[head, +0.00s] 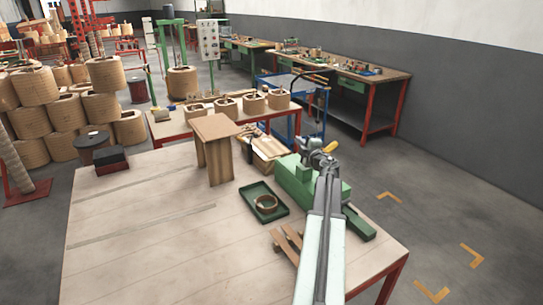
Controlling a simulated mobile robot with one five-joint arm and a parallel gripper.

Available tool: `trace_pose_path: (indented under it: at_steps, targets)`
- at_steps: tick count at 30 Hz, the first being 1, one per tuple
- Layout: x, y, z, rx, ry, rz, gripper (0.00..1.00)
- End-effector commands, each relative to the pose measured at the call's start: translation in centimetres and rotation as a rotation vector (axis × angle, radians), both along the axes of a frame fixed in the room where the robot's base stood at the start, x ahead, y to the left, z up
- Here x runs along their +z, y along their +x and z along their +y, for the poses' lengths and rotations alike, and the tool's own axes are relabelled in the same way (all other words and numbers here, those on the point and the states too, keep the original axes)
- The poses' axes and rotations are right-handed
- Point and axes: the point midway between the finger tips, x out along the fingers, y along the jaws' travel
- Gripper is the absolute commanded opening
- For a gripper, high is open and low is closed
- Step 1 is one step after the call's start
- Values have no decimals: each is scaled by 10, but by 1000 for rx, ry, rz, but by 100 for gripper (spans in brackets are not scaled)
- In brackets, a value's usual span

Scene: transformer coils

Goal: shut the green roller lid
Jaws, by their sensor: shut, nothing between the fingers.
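A green box-like body (295,184) stands on the near table, right of its middle. It is the likely green roller lid, but I cannot tell its lid from its body or how far it is open. My arm crosses in front of it and hides its right part. My gripper (318,158) is shut and empty at the far end of the arm, above or just beyond the green body. It is small in view, and I cannot tell whether it touches the body.
A green tray (264,203) with a brown ring (266,203) lies left of the green body. A brown wooden stand (215,148) is farther back. A dark green block (358,223) lies right of my arm. The table's (150,225) left part is mostly clear.

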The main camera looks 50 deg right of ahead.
Motion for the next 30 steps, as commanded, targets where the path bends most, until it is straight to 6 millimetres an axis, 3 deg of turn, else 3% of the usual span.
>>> trace_pose_path:
  at_steps: [17, 20, 26, 27, 30]
  targets:
    - [1, -2, -3, -2, 0, 0, 0]
    - [10, -2, -2, -1, 0, 0, 0]
    - [55, -3, 0, 3, 0, 0, 0]
    - [47, -19, 5, -1, 0, 0, 0]
    - [50, -48, 13, -3, 0, 0, 0]
